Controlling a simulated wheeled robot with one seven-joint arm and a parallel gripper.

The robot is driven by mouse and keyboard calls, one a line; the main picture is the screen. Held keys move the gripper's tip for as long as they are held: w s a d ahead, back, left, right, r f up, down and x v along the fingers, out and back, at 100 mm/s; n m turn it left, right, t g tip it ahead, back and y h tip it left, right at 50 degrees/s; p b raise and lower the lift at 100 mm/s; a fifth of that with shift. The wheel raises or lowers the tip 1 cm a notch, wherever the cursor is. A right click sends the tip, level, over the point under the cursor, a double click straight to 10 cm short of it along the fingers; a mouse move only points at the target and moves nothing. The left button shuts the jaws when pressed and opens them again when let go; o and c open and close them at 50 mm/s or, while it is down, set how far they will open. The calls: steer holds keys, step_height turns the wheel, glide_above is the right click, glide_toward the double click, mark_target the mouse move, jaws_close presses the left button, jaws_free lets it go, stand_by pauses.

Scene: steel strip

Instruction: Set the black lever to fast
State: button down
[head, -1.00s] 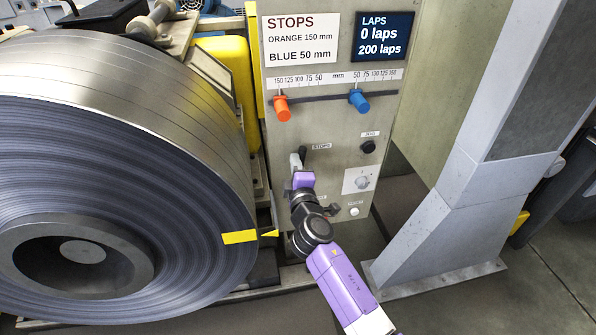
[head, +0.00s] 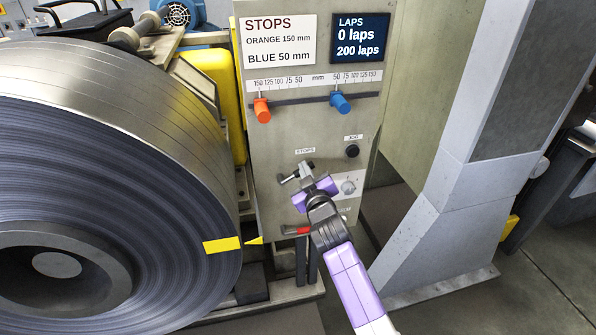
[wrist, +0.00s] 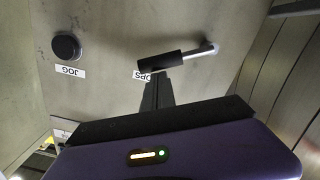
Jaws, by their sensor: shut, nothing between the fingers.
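The black lever has a black grip (wrist: 160,64) and a bare silver shaft, seen in the wrist view just past my fingertips. In the head view it is partly hidden by my gripper (head: 306,171), below the STOPS label (head: 305,150). My gripper is shut and empty, and its dark fingers also show in the wrist view (wrist: 156,90). The fingertips are close to the grip; I cannot tell whether they touch it. No fast marking is readable, so the lever's setting cannot be told.
A black JOG button (head: 352,151) and a selector knob (head: 348,187) sit right of the lever. Orange (head: 262,110) and blue (head: 340,103) stops are above. A red-handled part (head: 297,231) is below. The large steel coil (head: 110,170) stands left, a grey column (head: 455,170) right.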

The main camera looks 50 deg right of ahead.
steer(key=shift+s+d+f+m+b, duration=0.2)
steer(key=shift+d+f+m+b, duration=0.15)
steer(key=shift+f+m+b, duration=0.45)
steer(key=shift+s+d+f+m+b, duration=0.35)
steer(key=shift+f+m, duration=0.2)
steer(key=shift+m, duration=0.6)
steer(key=shift+s+d+f+m+b, duration=0.1)
steer(key=shift+d+f+m+b, duration=0.2)
steer(key=shift+f+m+b, duration=0.55)
